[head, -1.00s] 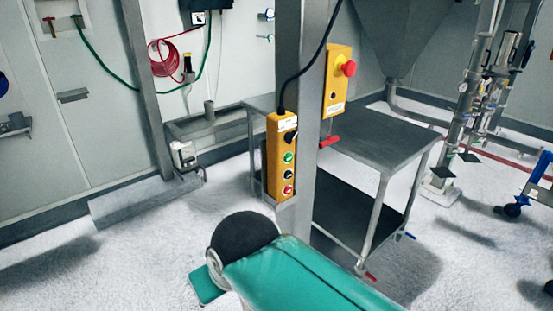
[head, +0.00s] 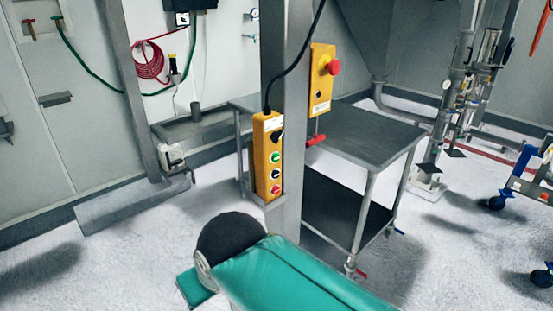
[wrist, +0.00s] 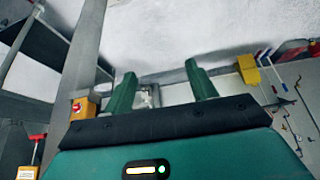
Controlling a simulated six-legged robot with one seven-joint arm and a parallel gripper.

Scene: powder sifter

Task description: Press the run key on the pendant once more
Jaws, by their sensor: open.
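The yellow pendant (head: 261,180) hangs upright against the steel post in the head view. Its front has a black knob at the top, a green key (head: 275,157), a black key and a red key below. In the wrist view, part of a yellow box with a red button (wrist: 83,106), apparently the pendant's lower end, shows at the left beside the post. My gripper (wrist: 161,87) shows in the wrist view with its two green fingers apart and nothing between them. The pendant part lies left of the fingers, not touching them. The fingers do not show in the head view.
A yellow box with a red mushroom button (head: 320,85) is on the post (head: 287,130), right of the pendant. A black cable runs up from the pendant. A steel table (head: 375,145) stands behind the post. A blue-framed trolley (head: 510,185) is at the right. Floor at left is clear.

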